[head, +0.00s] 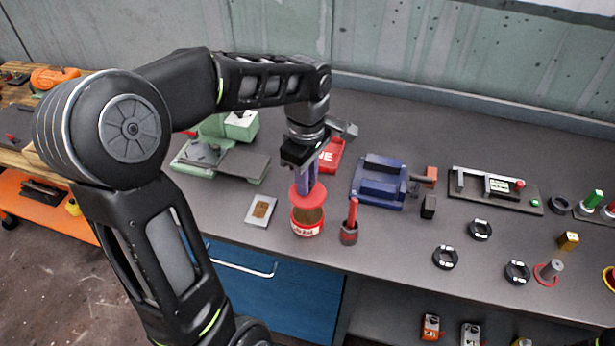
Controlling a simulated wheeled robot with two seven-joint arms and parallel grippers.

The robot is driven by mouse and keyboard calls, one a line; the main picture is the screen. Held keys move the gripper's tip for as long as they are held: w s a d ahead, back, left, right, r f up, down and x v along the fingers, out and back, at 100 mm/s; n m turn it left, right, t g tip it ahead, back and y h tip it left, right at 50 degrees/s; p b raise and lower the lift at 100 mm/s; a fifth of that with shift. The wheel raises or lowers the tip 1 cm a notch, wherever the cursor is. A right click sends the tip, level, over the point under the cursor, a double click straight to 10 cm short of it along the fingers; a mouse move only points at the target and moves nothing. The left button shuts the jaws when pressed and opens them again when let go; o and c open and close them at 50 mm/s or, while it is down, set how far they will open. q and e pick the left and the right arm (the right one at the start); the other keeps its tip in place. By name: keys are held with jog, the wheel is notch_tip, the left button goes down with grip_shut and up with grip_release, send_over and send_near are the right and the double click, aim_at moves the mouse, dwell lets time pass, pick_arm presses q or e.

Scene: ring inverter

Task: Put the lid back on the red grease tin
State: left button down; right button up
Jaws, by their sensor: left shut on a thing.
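The red grease tin (307,228) stands upright on the grey bench top, with a pale label and a brownish inside showing at its open top. The red lid (308,196) is just above the tin, over its far part and a little tilted. My left gripper (307,182) points down and is shut on the lid from above. The lid hides the tin's far rim, so I cannot tell whether they touch. My right gripper is not in view.
A blue vise (379,184) and a green machine (222,150) stand farther back. Black rings (445,257) lie to the right.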

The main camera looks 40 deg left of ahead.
pick_arm(q)
jog(key=shift+f+b, duration=2.2)
jog(key=shift+f, duration=0.9)
jog(key=shift+f+b, duration=0.15)
jog(key=shift+b, duration=0.25)
dwell(0.3)
jog(key=c, duration=1.2)
grip_release()
jog(key=shift+c, duration=0.2)
jog(key=shift+o, duration=0.5)
jog(key=o, duration=0.4)
